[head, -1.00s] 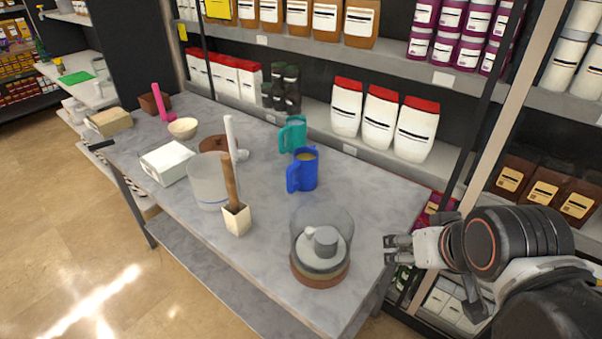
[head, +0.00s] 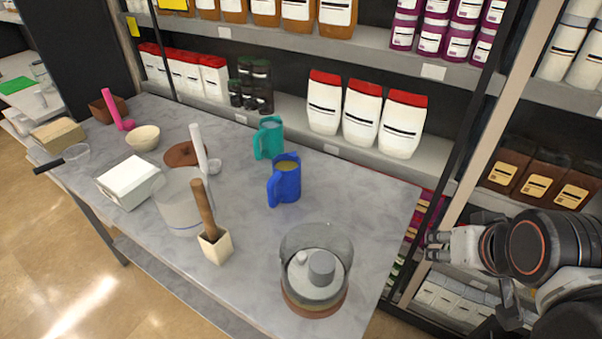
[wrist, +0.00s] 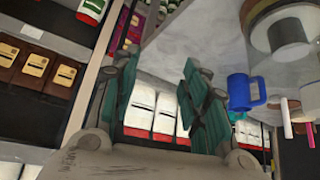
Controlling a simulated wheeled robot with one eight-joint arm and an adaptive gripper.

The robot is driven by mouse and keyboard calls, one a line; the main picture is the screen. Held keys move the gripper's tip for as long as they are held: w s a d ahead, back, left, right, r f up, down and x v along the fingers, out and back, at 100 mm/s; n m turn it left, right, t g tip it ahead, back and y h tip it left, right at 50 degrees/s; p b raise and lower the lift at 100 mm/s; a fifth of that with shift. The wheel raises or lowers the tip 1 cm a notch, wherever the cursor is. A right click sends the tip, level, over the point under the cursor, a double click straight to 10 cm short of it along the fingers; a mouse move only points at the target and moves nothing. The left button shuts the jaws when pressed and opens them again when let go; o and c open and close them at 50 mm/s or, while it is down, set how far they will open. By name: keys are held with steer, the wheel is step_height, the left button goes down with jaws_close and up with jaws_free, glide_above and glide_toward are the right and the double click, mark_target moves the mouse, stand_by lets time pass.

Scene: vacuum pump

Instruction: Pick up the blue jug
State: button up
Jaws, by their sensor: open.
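The blue jug (head: 285,181) stands upright on the grey table (head: 360,205), with its handle on the left side in the head view. It holds something yellowish. A teal jug (head: 268,138) stands just behind it, to the left. My gripper (head: 432,246) is off the table's right end, well to the right of the blue jug, and empty. In the wrist view my gripper (wrist: 155,95) has its two fingers spread apart, and the blue jug (wrist: 245,92) shows to the right of them, not between them.
A clear vacuum chamber (head: 315,270) stands at the table's front right. A wooden-handled tool in a cream block (head: 215,248), a clear container (head: 180,205) and a white box (head: 128,182) stand left of the jug. Shelves with white bags (head: 362,115) rise behind the table.

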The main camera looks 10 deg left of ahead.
steer(key=n+g+y+p, duration=0.1)
steer(key=n+g+y, duration=0.1)
steer(key=n+y, duration=0.8)
glide_toward(274, 195)
steer(key=shift+w+a+f+n+h+b, duration=0.35)
steer(key=shift+w+a+f+b, duration=0.35)
steer(key=shift+a+f, duration=0.45)
steer(key=shift+w+a+f+n+h+b, duration=0.25)
steer(key=shift+w+a+f+h+b, duration=0.25)
steer(key=shift+a+f+b, duration=0.65)
steer(key=shift+w+a+f+n+h+b, duration=0.4)
steer(key=shift+w+a+f, duration=0.3)
steer(key=shift+a, duration=0.8)
steer(key=shift+r, duration=0.1)
jaws_close()
